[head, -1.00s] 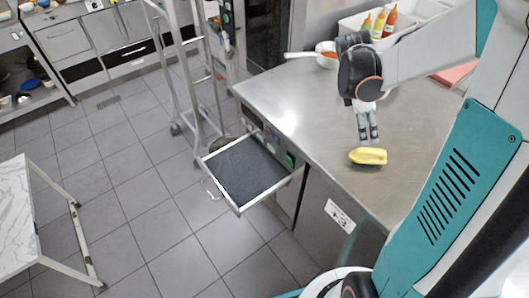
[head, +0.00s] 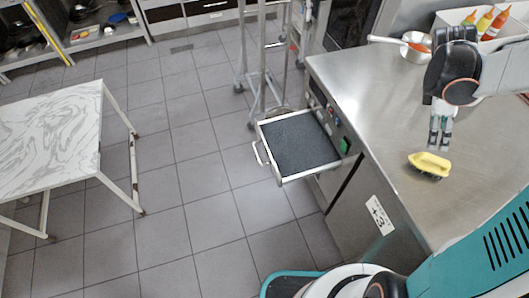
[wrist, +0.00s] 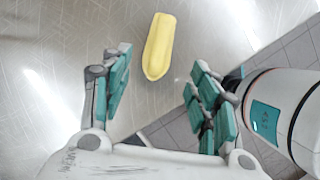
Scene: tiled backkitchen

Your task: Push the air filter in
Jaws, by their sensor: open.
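The air filter (head: 301,146) is a dark grey flat pad in a light metal frame with a handle (head: 260,153) at its left end. It sticks out like a drawer from the front of the steel counter, to the left of the counter's edge. My gripper (head: 440,144) is above the counter top, to the right of the filter and apart from it. In the wrist view my gripper (wrist: 160,95) has its fingers spread wide, with nothing between the pads. The filter is not in the wrist view.
A yellow brush (head: 430,165) lies on the steel counter (head: 385,110) just below my gripper; it also shows in the wrist view (wrist: 159,46). A pan and bottles stand at the back. A metal trolley (head: 266,60) is behind the filter. The tiled floor left of it is clear up to a marble-topped table (head: 50,140).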

